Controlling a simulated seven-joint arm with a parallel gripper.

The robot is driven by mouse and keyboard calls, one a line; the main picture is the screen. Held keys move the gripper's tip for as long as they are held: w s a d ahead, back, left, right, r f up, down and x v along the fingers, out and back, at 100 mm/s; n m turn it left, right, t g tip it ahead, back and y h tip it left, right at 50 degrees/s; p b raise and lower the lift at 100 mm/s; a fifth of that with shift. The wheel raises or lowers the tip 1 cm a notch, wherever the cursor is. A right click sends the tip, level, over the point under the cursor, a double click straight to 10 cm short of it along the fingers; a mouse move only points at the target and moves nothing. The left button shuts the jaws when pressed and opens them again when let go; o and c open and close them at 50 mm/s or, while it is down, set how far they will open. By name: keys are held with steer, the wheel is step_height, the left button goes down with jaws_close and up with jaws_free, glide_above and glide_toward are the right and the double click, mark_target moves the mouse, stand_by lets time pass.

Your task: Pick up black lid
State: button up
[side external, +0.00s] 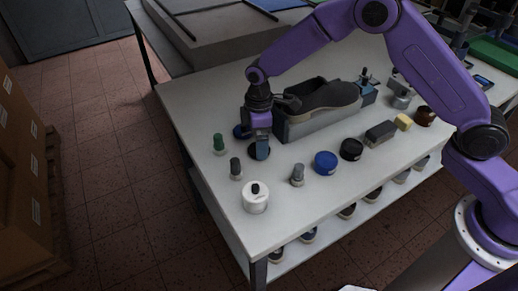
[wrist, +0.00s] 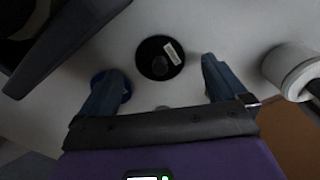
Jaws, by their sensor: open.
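A round black lid (wrist: 160,57) with a knob and a small white label lies on the table in the wrist view. It sits between and just ahead of the two blue fingers of my gripper (wrist: 160,66), which are spread apart with nothing held. In the side view, my gripper (side external: 259,150) points down over the lid, whose dark edge (side external: 251,152) shows partly behind a finger. How far the fingertips are above the table is hard to tell. A second black round container (side external: 351,149) stands further right in the side view.
A blue round item (wrist: 125,90) is partly behind the left finger. A white jar (side external: 255,198) stands near the front corner. A shoe last on a grey stand (side external: 300,125) is close behind my gripper. Small bottles and a blue jar (side external: 326,163) stand nearby.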

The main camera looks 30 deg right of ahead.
steer(key=shift+f, duration=1.15)
steer(key=c, duration=1.1)
steer(key=shift+c, duration=0.2)
steer(key=shift+r, duration=0.15)
